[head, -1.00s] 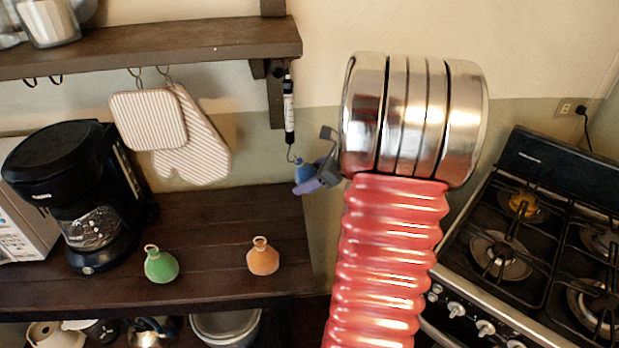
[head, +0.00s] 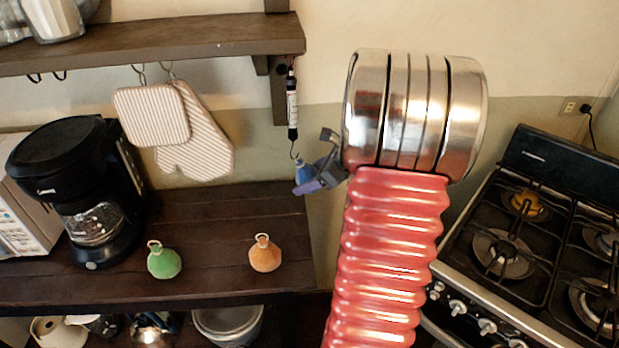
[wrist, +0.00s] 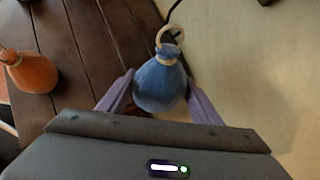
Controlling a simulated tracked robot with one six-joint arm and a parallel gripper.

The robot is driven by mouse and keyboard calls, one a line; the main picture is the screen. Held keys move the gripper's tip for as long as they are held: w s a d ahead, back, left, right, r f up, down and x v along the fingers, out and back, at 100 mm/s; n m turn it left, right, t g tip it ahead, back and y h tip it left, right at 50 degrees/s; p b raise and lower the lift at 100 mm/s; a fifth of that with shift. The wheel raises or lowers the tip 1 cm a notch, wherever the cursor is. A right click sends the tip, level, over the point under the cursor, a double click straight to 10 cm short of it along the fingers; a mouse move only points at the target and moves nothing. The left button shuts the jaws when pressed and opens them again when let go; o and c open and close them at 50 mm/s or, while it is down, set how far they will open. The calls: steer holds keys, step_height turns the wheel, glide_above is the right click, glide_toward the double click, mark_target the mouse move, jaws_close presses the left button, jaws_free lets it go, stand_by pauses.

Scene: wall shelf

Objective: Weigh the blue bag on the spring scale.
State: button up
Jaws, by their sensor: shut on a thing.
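The blue bag (head: 303,172) is between the two purple fingers of my gripper (head: 309,185), which is shut on it. In the wrist view the blue bag (wrist: 161,86) is upright with its pale ring at the top. The spring scale (head: 292,105) hangs below the right end of the wall shelf. Its hook (head: 294,153) is just above the bag, close to the ring. I cannot tell whether the ring is on the hook. A green bag (head: 164,261) and an orange bag (head: 265,254) stand on the counter.
The dark wooden counter (head: 215,222) lies below and left of the gripper, with a coffee maker (head: 75,190) on it. A striped mitt and pot holder (head: 152,115) hang from the wall shelf (head: 180,40). A stove (head: 520,240) stands at the right.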

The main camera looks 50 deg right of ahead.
steer(key=shift+w+f, duration=0.1)
steer(key=shift+f, duration=0.3)
stand_by(0.4)
steer(key=o, duration=1.3)
steer(key=shift+r, duration=0.1)
steer(key=v, duration=1.3)
steer(key=shift+s+r, duration=0.1)
steer(key=shift+s, duration=0.25)
